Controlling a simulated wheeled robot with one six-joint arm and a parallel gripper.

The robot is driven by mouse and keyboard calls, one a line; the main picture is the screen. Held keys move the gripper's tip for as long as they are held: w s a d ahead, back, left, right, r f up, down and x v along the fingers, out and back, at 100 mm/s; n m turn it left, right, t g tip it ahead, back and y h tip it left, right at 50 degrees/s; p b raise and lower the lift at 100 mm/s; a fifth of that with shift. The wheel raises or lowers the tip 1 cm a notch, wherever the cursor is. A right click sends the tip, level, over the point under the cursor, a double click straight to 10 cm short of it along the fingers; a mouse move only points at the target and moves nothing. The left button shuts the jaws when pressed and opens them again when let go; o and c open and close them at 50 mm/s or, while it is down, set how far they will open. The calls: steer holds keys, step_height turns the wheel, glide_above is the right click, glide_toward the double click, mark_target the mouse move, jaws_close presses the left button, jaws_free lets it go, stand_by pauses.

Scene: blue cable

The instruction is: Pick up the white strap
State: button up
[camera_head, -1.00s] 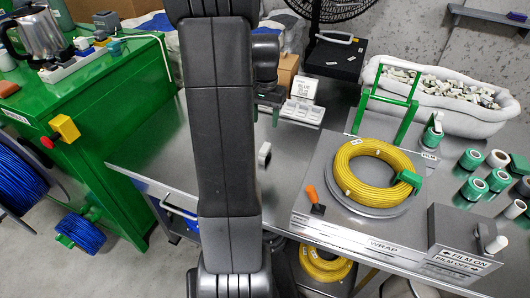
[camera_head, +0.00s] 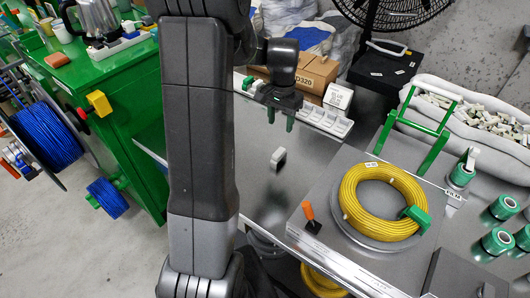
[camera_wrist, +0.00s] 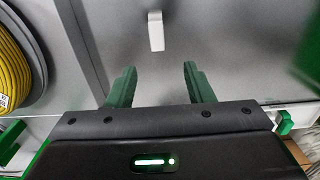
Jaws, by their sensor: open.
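A small white strap (camera_head: 278,158) lies on the bare grey metal table, left of the yellow cable coil. In the wrist view the white strap (camera_wrist: 156,31) is near the top centre, beyond the fingertips and roughly in line with the gap between them. My gripper (camera_head: 281,118) has green fingers and is farther back over the table than the strap in the head view. In the wrist view my gripper (camera_wrist: 160,76) has its fingers wide apart, with nothing between them.
The yellow cable coil (camera_head: 352,207) sits on a round plate on a raised metal block, with an orange-handled lever (camera_head: 308,212) at its left. A white compartment tray (camera_head: 325,119) and cardboard box (camera_head: 316,72) stand behind. The table around the strap is clear.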

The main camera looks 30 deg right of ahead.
mark_target(279, 152)
step_height(279, 152, down, 8)
steer(key=shift+f, duration=0.1)
steer(key=shift+s+a+f, duration=0.15)
steer(key=shift+s+f, duration=0.05)
steer(key=shift+f, duration=1.15)
steer(key=shift+s+a+f, duration=0.1)
steer(key=shift+s+f, duration=0.1)
steer(key=shift+f, duration=1.15)
jaws_close()
